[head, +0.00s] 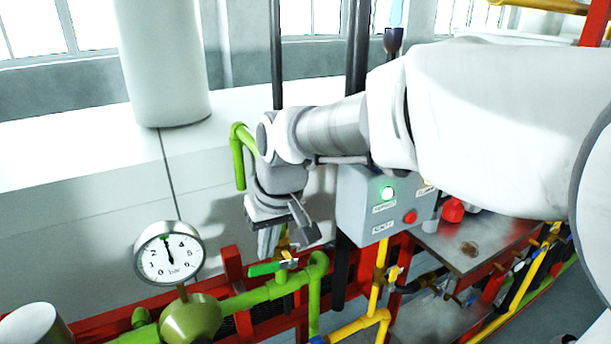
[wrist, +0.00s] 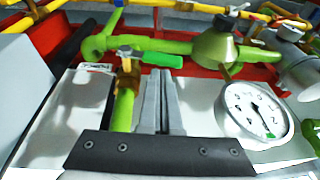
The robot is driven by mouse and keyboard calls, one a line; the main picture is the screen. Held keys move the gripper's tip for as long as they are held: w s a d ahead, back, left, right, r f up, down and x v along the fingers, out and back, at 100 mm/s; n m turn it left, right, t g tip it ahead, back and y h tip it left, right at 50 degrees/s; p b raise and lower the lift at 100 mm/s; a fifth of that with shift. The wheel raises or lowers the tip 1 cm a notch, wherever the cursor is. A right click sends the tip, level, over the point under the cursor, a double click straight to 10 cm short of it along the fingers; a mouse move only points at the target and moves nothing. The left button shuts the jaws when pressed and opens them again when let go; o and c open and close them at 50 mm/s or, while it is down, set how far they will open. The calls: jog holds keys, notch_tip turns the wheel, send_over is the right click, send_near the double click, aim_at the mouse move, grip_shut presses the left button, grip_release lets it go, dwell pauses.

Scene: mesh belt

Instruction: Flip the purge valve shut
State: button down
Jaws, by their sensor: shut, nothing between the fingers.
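The purge valve has a brass body (head: 285,254) on a green pipe, with a green lever handle (head: 267,268) pointing left. In the wrist view the valve body (wrist: 127,76) stands left of my fingers, and the green handle (wrist: 163,61) reaches right, just beyond the fingertips. The handle lies crosswise to the short pipe through the valve. My gripper (head: 268,250) is shut and empty, pointing down just above the handle; its closed fingers (wrist: 160,78) also show in the wrist view. I cannot tell whether they touch the handle.
A pressure gauge (head: 170,253) stands left of the valve. A grey control box (head: 374,203) with a lit green lamp and a red button is to the right. Yellow pipes (head: 381,262) and a red frame (head: 234,270) crowd the valve. A green pipe bend (head: 239,155) rises behind my wrist.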

jog(key=shift+s+a+f, duration=0.1)
jog(key=shift+f, duration=0.55)
